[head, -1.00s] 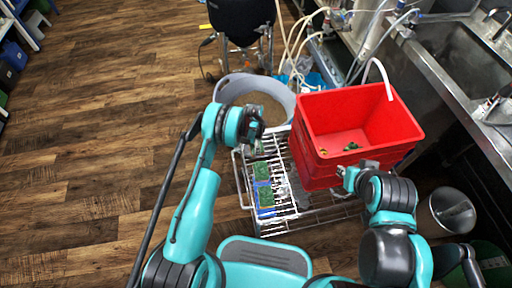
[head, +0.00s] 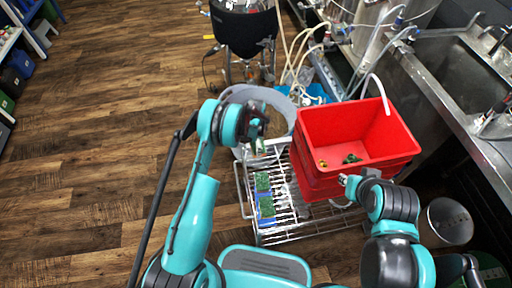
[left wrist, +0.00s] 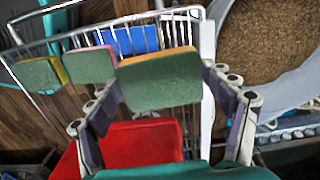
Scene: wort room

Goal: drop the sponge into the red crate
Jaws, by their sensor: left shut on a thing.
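A green sponge with a yellow-orange layer (left wrist: 160,82) sits between the fingertips of my left gripper (left wrist: 168,88) in the left wrist view. In the head view, my left gripper (head: 257,132) is over the wire rack, left of the red crate, and the held sponge shows only as a small patch beneath it. The red crate (head: 318,186) has its open top facing up, with small green and yellow things inside.
The wire rack (head: 292,238) holds more green sponges (head: 262,181) and blue pieces. A grey bucket of grain (head: 283,101) stands behind it. A steel sink counter (head: 440,95) runs along the right. Wooden floor at left is clear.

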